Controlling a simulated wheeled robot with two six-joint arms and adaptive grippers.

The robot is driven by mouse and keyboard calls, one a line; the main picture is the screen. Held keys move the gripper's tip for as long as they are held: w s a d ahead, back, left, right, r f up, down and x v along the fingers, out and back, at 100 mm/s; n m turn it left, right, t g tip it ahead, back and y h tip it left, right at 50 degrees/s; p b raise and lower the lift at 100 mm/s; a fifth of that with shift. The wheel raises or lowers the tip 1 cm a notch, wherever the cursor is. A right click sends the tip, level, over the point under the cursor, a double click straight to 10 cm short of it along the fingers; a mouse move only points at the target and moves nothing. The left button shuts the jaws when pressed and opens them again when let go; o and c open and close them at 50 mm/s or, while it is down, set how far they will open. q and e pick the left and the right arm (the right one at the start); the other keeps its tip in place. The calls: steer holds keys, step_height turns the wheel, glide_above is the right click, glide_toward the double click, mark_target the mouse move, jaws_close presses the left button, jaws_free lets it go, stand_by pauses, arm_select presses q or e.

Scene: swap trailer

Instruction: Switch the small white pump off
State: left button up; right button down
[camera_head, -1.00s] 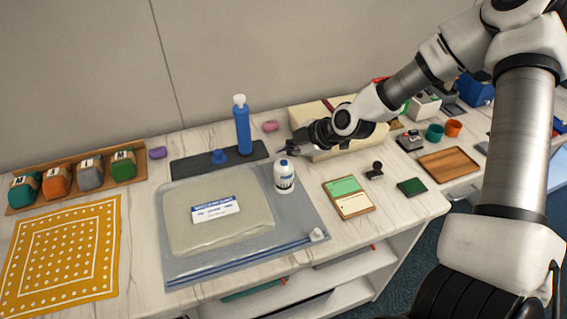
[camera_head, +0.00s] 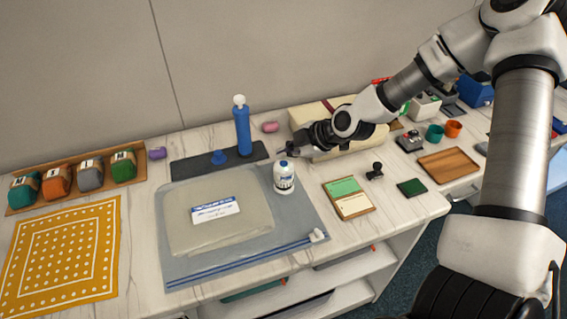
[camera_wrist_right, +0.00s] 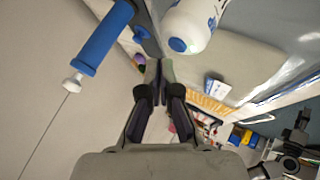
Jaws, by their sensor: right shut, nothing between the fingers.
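The small white pump (camera_head: 284,182) stands upright on the right part of the clear blue-edged bag (camera_head: 175,262). It is a white canister with a blue top and dark print. In the right wrist view, the white pump (camera_wrist_right: 193,22) is at the top, with its blue top towards the camera. My right gripper (camera_head: 281,154) is shut and empty, just behind and above the pump's top, apart from it as far as I can tell. Its closed fingertips (camera_wrist_right: 159,66) also show in the right wrist view, beside the blue top. My left gripper is not in view.
A tall blue cylinder with a white knob (camera_head: 242,127) stands on a dark mat (camera_head: 190,168) behind the bag. A cream box (camera_head: 305,117) lies behind my right gripper. A green and cream card holder (camera_head: 364,209) and a black stamp (camera_head: 375,171) lie right of the pump.

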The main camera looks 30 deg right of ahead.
mark_target(286, 164)
steer(key=shift+f, duration=0.35)
steer(key=shift+f+b, duration=0.4)
stand_by(0.4)
steer(key=shift+r+p, duration=0.9)
steer(key=shift+p, duration=0.15)
step_height(286, 164, up, 6)
steer(key=p, duration=0.6)
steer(key=shift+p, duration=0.35)
steer(key=shift+s+f, duration=0.1)
